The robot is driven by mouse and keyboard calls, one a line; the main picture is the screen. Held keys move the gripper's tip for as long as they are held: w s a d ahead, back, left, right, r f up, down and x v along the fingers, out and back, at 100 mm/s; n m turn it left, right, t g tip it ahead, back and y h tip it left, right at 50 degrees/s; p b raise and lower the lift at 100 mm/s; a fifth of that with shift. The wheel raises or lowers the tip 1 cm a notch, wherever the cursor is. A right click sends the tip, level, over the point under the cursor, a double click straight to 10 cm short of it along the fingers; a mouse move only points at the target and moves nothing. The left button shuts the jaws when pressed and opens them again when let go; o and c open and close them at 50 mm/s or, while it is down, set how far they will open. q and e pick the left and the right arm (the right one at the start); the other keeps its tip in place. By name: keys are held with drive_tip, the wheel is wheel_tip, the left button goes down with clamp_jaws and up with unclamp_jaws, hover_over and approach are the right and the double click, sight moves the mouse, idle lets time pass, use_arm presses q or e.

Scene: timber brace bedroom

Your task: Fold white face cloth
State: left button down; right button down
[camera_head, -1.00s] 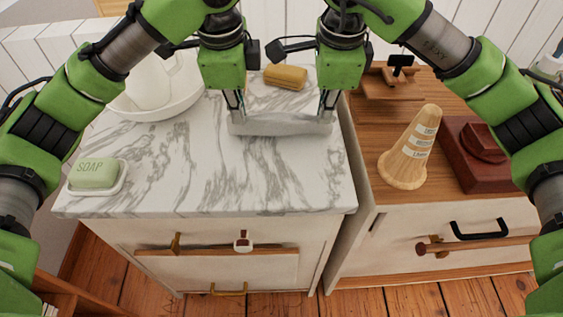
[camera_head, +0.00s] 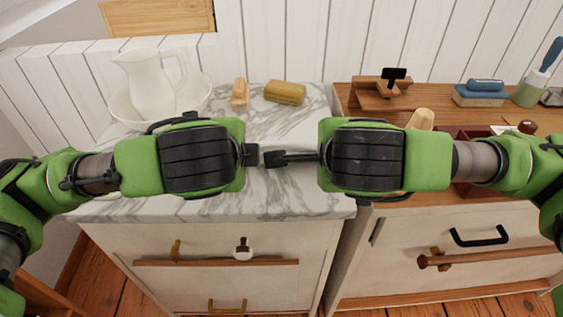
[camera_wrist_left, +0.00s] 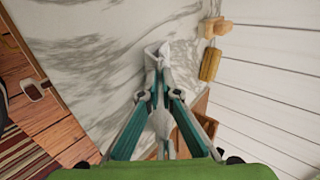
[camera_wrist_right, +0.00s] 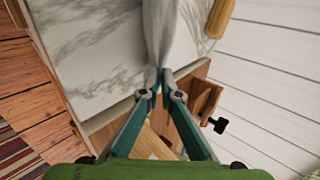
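The white face cloth (camera_wrist_right: 158,30) shows in the right wrist view as a narrow pale strip running up from my right gripper (camera_wrist_right: 160,78), which is shut on it. In the left wrist view, part of the cloth (camera_wrist_left: 155,57) shows beyond the tips of my left gripper (camera_wrist_left: 159,97), which is pinched on it, and a pale bunch (camera_wrist_left: 160,123) sits between the fingers.
A white pitcher (camera_head: 147,85) stands in a basin (camera_head: 205,92) at the back left. A wooden brush (camera_head: 240,92) and a yellow sponge-like block (camera_head: 285,92) lie at the counter's back. The wooden cabinet at right holds a small stand (camera_head: 378,100) and a blue-topped block (camera_head: 480,93).

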use_arm(q)
drive_tip(key=shift+s+f+t, duration=0.4)
drive_tip(key=shift+s+t, duration=0.05)
drive_tip(key=shift+t, duration=0.25)
use_arm(e)
drive_tip(key=shift+s+f+t, duration=0.45)
drive_tip(key=shift+t, duration=0.25)
use_arm(q)
drive_tip(key=c, duration=2)
unclamp_jaws()
use_arm(e)
drive_tip(key=c, duration=2)
unclamp_jaws()
drive_tip(key=shift+r, duration=0.1)
